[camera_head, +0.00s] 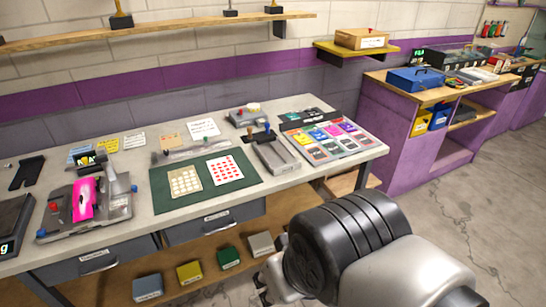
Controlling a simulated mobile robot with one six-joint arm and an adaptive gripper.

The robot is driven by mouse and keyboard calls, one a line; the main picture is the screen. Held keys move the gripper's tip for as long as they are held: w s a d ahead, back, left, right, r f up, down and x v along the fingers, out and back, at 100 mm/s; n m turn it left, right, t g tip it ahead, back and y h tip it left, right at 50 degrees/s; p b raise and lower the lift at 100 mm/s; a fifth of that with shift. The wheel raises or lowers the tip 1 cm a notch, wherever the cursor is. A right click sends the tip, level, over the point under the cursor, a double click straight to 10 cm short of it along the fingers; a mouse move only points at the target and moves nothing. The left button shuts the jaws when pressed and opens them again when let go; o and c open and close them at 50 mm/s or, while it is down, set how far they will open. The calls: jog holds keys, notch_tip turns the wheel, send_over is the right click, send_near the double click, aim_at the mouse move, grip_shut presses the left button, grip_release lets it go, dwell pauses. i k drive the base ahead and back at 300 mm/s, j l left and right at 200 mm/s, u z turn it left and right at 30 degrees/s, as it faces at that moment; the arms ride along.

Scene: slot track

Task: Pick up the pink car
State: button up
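The pink car (84,198) is at the left of the workbench (140,220). It sits in a grey fixture (60,222) with a red knob and blue parts, beside a clear upright piece (118,185). My arm fills the lower right, in front of the bench and well to the right of the pink car. Only a small grey and dark part at the arm's left edge may belong to my gripper. Its fingers cannot be made out, and nothing is seen held there.
A green mat (160,195) with two cards lies mid-bench. A grey device with levers (272,152) and a rack of coloured cards (330,140) stand to its right. A dark tablet-like object (12,230) is at the far left. Drawers and a lower shelf with small boxes (189,271) are below.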

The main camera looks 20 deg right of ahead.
aim_at(84, 199)
jog(key=i+j, duration=1.55)
jog(key=i+u, duration=0.05)
jog(key=i, duration=0.05)
